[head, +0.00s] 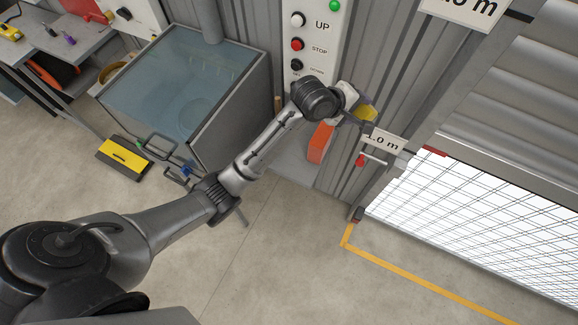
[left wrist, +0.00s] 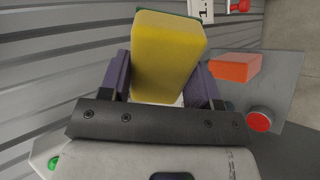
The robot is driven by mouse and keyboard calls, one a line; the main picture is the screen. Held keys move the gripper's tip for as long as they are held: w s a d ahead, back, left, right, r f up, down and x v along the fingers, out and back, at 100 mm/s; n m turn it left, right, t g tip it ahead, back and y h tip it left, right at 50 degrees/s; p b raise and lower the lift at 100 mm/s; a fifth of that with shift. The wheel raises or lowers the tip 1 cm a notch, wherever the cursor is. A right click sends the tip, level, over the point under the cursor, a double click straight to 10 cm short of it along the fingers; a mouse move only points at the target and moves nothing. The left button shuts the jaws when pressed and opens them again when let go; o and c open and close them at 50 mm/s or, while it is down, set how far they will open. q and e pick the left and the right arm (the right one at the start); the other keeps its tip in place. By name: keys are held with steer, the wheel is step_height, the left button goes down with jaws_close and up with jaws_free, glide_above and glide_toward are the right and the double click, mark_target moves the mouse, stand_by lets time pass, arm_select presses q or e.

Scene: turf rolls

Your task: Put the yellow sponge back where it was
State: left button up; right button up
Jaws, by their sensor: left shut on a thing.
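The yellow sponge (head: 369,113) is at the end of my left arm, in front of the grey corrugated wall. In the left wrist view the sponge (left wrist: 166,60) stands between the two dark fingers, with a green layer along its far edge. My left gripper (head: 360,115) is shut on it; the gripper also shows in the left wrist view (left wrist: 163,82). The sponge is held clear of the floor. An orange block (head: 320,142) is below and left of the gripper; it also shows in the left wrist view (left wrist: 235,67), on a grey surface. My right gripper is out of view.
A control panel (head: 318,30) with UP and STOP buttons is above the gripper. A sign (head: 383,139) and a red-knobbed lever (head: 361,160) are close at the right. The middle floor is open.

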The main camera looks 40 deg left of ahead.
arm_select(q)
steer(key=a+f+m+g+y+b, duration=0.1)
steer(key=a+f+g+b, duration=0.25)
steer(key=f, duration=0.55)
steer(key=a+f+m+g+y+b, duration=0.1)
steer(key=a+f+g+b, duration=0.15)
steer(key=f+b, duration=0.4)
steer(key=g+y+b, duration=0.2)
steer(key=g+b, duration=0.2)
steer(key=b, duration=0.5)
glide_above(289, 159)
step_height(289, 159, down, 20)
steer(key=shift+f, duration=0.15)
steer(key=shift+f+b, duration=0.75)
steer(key=shift+f, duration=1.65)
steer(key=shift+w, duration=0.1)
steer(key=o, duration=0.8)
steer(key=shift+f, duration=0.1)
